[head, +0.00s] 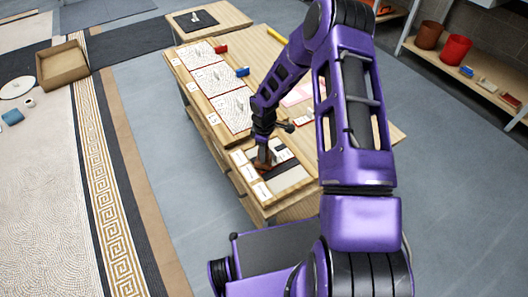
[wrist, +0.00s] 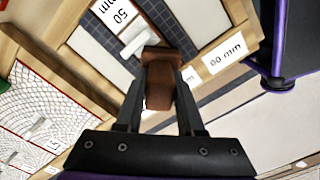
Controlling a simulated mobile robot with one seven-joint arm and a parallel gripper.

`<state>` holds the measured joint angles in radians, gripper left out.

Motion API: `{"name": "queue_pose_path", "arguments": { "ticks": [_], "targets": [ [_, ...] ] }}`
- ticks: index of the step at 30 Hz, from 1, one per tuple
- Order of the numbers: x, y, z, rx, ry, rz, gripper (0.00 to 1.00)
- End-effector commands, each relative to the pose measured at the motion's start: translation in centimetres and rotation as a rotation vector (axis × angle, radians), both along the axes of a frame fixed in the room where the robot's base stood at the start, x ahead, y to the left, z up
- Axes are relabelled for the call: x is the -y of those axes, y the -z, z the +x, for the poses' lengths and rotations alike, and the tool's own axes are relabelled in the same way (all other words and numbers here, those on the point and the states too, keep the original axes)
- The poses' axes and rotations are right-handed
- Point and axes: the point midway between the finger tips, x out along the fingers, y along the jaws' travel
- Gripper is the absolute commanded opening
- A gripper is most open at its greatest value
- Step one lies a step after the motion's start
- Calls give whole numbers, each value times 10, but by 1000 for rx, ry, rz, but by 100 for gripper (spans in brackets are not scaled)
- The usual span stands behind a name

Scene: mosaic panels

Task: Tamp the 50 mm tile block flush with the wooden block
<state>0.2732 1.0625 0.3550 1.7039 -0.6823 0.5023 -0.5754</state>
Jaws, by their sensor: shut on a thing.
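My gripper (wrist: 160,108) is shut on a brown wooden block (wrist: 158,75). In the head view my gripper (head: 263,155) is over the wooden tray (head: 305,184), with the brown block (head: 264,168) low in it. A label reading 50 mm (wrist: 118,12) is at the top of the wrist view. The block and fingers hide part of the tile beneath, so I cannot tell whether the block touches it or whether the tile is flush.
A label partly reading "00 mm" (wrist: 222,57) is to the right of the held block. A cardboard box (head: 62,66) stands on the floor.

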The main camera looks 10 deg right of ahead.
Motion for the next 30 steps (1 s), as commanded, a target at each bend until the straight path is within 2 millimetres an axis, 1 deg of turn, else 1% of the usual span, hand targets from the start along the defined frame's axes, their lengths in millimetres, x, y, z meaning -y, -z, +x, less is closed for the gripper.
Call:
{"name": "queue_pose_path", "arguments": {
  "ticks": [16, 30],
  "targets": [
    [0, 7, 0, 0, 0, 0, 0],
    [0, 8, 0, 0, 0, 0, 0]
  ]
}}
